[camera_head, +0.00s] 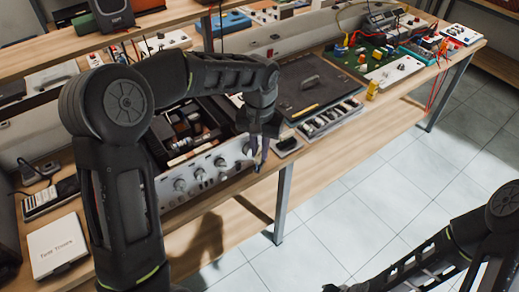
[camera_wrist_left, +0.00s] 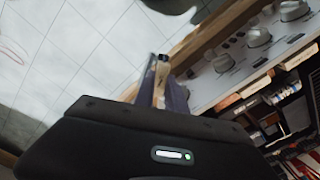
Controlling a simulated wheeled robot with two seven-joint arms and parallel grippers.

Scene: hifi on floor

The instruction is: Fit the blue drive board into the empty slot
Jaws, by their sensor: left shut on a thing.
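My left gripper (camera_head: 260,158) hangs at the front edge of the open hifi (camera_head: 203,176), by the right end of its silver knob panel. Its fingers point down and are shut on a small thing. A bit of blue, which looks like the drive board (camera_head: 257,168), shows at the fingertips; most of it is hidden. In the left wrist view the fingertips (camera_wrist_left: 162,75) stand close together, with the knob panel (camera_wrist_left: 255,50) to their right. Boards (camera_wrist_left: 285,115) sit in the open chassis there. I cannot make out the empty slot. My right gripper is out of view.
A dark panel (camera_head: 312,82) lies on the bench right of the hifi. A green board (camera_head: 366,62) and meters stand beyond. A white box (camera_head: 57,246) and a phone-like device (camera_head: 50,198) lie at left. The tiled floor (camera_head: 350,195) in front is clear.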

